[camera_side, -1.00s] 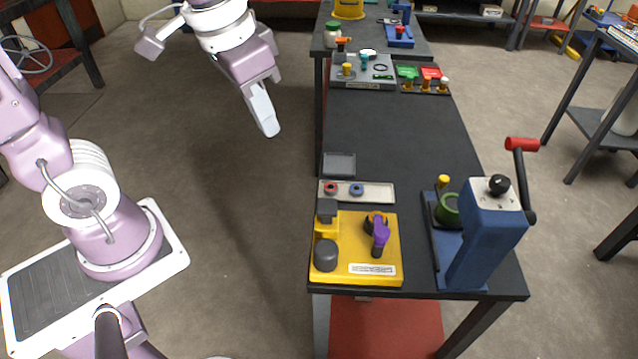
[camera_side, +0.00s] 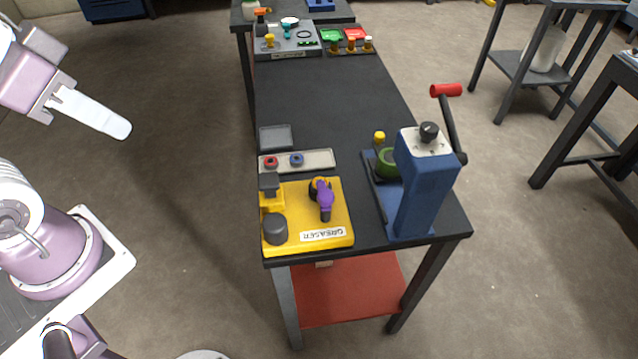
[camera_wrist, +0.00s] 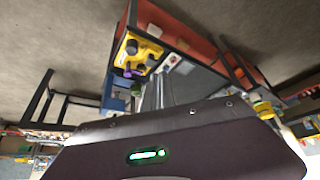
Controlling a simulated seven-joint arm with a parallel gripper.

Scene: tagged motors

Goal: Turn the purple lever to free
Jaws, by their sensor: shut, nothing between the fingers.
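The purple lever (camera_side: 323,199) sits on a yellow block (camera_side: 300,238) near the front end of the dark bench. Its arm points toward the front of the block, where a white label reads "GREASER". The lever also shows small in the wrist view (camera_wrist: 132,73), on the yellow block (camera_wrist: 142,49). My gripper (camera_side: 122,129) is shut and empty, in the air left of the bench and well apart from the lever. In the wrist view its fingers (camera_wrist: 166,88) are together.
A blue press (camera_side: 425,190) with a red-handled crank (camera_side: 445,90) stands right of the yellow block. A pale strip with a red ring (camera_side: 271,162) and a blue ring (camera_side: 297,159) lies behind it. The middle of the bench (camera_side: 330,95) is clear.

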